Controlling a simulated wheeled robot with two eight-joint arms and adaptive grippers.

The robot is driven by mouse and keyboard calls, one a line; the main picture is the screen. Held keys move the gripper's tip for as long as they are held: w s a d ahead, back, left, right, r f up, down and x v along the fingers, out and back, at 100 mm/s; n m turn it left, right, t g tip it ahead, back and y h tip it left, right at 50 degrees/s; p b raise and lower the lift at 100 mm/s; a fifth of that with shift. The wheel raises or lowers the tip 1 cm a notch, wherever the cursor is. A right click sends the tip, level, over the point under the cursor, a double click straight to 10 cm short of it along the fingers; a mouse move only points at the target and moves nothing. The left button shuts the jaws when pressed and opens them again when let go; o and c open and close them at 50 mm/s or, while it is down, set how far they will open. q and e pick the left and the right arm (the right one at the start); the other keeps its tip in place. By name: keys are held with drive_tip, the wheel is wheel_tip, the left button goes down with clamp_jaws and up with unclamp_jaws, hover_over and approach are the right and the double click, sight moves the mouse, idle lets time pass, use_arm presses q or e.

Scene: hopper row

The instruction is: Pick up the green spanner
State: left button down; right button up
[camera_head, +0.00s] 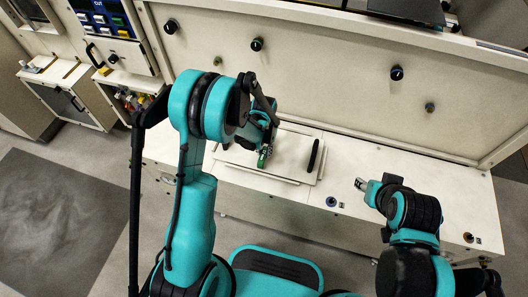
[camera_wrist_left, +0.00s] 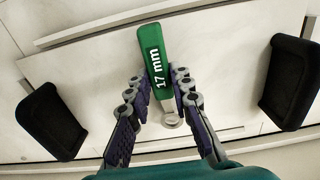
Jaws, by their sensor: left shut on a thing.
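The green spanner (camera_wrist_left: 153,58) has "17 mm" in white on its handle and a silver ring end (camera_wrist_left: 171,121). My left gripper (camera_wrist_left: 158,88) is shut on it, with a finger on each side of the handle. In the head view the spanner (camera_head: 263,160) shows as a small green piece below my left gripper (camera_head: 266,150), over a pale panel. I cannot tell whether it touches the panel. My right gripper (camera_head: 361,184) is over the right part of the counter, away from the spanner, and is too small to read.
The pale panel (camera_head: 288,160) has a black handle (camera_head: 314,155) at its right; the wrist view shows another black handle (camera_wrist_left: 50,121) at left. A back wall with dark knobs (camera_head: 397,73) stands behind the counter (camera_head: 350,160). A shelf with coloured bins (camera_head: 103,18) is far left.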

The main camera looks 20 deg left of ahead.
sight(264, 152)
use_arm(q)
wheel_tip(264, 152, up, 4)
drive_tip(key=shift+f+p, duration=0.2)
drive_tip(key=shift+p, duration=0.55)
drive_tip(key=s+r+p, duration=0.3)
drive_tip(key=s+r, duration=0.3)
drive_tip(key=s, duration=0.5)
drive_tip(key=shift+s+a+r, duration=0.15)
drive_tip(key=shift+s+a, duration=0.1)
drive_tip(key=shift+s, duration=0.1)
drive_tip(key=c, duration=2.1)
unclamp_jaws()
clamp_jaws()
